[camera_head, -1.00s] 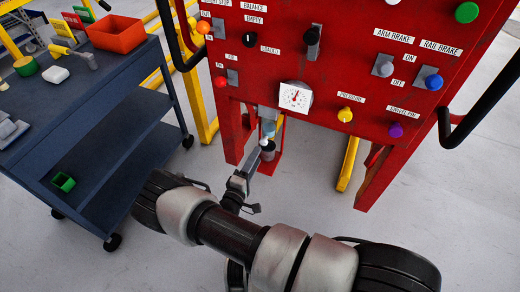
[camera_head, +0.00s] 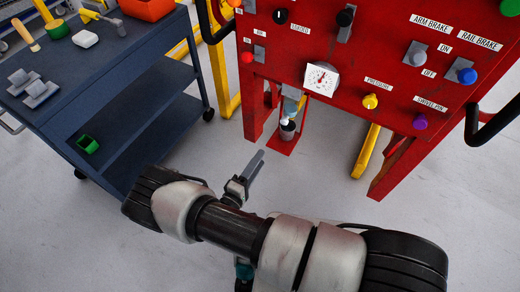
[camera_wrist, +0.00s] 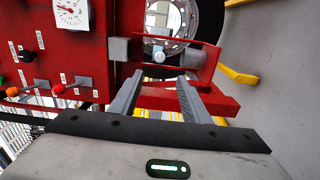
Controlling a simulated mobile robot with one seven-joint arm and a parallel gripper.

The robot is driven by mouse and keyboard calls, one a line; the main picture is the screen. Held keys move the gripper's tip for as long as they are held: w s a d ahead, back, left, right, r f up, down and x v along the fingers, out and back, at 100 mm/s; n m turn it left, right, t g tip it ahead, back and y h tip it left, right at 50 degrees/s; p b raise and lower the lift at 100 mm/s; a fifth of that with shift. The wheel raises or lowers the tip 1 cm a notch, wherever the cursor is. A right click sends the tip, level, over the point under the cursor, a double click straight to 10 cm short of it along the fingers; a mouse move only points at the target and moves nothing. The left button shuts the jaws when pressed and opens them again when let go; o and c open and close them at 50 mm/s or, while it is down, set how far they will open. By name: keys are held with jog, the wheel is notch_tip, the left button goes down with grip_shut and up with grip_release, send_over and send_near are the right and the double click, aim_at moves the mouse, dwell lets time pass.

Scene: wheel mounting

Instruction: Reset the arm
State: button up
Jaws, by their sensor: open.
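My gripper (camera_head: 257,165) is in front of the red control panel, over the bare floor, with my arm stretched across the lower part of the head view. In the wrist view its two fingers (camera_wrist: 158,95) stand apart with nothing between them. The red panel (camera_head: 400,90) carries a white gauge (camera_head: 320,77), knobs and levers. The gauge also shows in the wrist view (camera_wrist: 71,14). A small dark cup-like part (camera_head: 288,129) with a pale top sits on the panel's low red bracket, apart from my fingertips.
A dark blue cart (camera_head: 140,105) stands at the left with a red bin (camera_head: 148,8), tools and a green box (camera_head: 88,144) on its shelf. A black handle (camera_head: 490,122) juts out at right. Grey floor is clear around my arm.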

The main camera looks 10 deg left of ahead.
jog(key=shift+r, duration=0.1)
jog(key=d+r+m+g+h, duration=0.1)
jog(key=d+r+m+g, duration=0.65)
jog(key=r, duration=0.75)
jog(key=d+r+m+g+h, duration=0.1)
jog(key=d+r+m+g, duration=0.3)
jog(key=d+r+g, duration=0.75)
jog(key=s+d+r+m+t+y, duration=0.15)
jog(key=s+r+t+y, duration=0.35)
jog(key=r, duration=0.5)
jog(key=s+d+r+m+t+y, duration=0.1)
jog(key=s+d+r+t+y, duration=0.2)
jog(key=s+r, duration=0.55)
notch_tip(320, 180, up, 18)
jog(key=p, duration=1.8)
jog(key=shift+w+a+r, duration=0.15)
jog(key=shift+w+r, duration=0.05)
jog(key=shift+w, duration=0.15)
